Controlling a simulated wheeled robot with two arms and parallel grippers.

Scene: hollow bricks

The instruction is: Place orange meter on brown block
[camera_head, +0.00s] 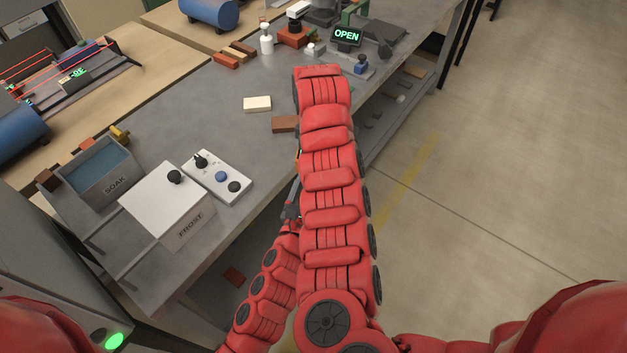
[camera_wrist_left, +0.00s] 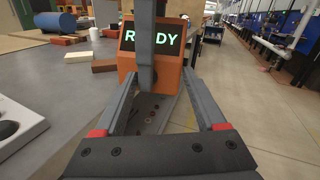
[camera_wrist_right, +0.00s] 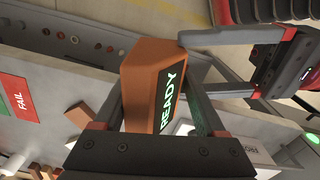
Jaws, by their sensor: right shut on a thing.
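The orange meter (camera_wrist_left: 155,62) has a dark screen with green letters, partly covered by a dark finger in the left wrist view. In the right wrist view the meter (camera_wrist_right: 142,85) sits between the fingers of my right gripper (camera_wrist_right: 160,105), which is shut on it. My left gripper (camera_wrist_left: 160,85) is open, its fingers pointing at the meter with nothing clearly gripped; it also shows in the right wrist view (camera_wrist_right: 200,62). The brown block (camera_head: 285,123) lies on the grey table near its right edge, partly behind my right arm; it also shows in the left wrist view (camera_wrist_left: 104,66). The head view mostly hides the meter.
A cream block (camera_head: 257,103) lies just beyond the brown block. A white FROST box (camera_head: 165,203), a control panel (camera_head: 218,176) and a SOAK bin (camera_head: 100,172) stand left on the table (camera_head: 190,120). An OPEN sign (camera_head: 346,36) and small items stand at the far end.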

